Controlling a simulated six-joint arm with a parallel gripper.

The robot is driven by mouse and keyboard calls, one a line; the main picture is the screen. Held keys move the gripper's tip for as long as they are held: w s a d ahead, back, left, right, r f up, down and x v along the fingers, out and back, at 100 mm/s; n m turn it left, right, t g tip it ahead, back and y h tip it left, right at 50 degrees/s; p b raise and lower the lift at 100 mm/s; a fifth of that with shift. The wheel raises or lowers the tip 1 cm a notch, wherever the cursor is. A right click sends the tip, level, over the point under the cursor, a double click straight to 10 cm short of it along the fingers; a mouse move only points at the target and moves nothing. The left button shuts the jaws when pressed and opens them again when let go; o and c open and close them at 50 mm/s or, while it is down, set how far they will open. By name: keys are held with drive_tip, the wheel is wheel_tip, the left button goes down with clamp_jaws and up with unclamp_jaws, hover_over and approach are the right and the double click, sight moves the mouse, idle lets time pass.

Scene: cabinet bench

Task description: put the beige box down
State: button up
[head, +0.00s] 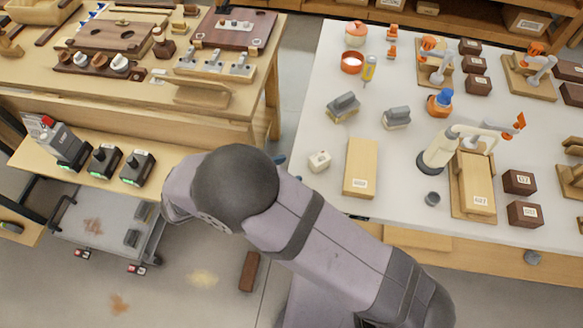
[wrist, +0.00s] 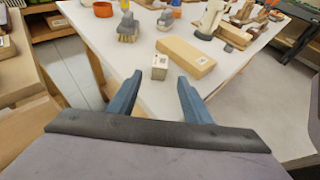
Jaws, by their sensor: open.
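A small pale beige box (head: 319,161) with a dark-marked label sits on the white table near its left edge. In the wrist view this small box (wrist: 160,67) appears between and beyond my fingertips. A larger, long beige box (head: 361,168) with a white label lies flat just right of it, and also shows in the wrist view (wrist: 186,57). I cannot tell which one the task means. My gripper (wrist: 160,78) is open, with its blue fingers apart and nothing visibly held. In the head view my arm hides most of the gripper.
The white table (head: 300,195) has free room around the small box. A wooden bench (head: 215,112) with chargers stands left, across a floor gap.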

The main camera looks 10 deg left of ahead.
drive_tip(key=shift+s+a, duration=0.1)
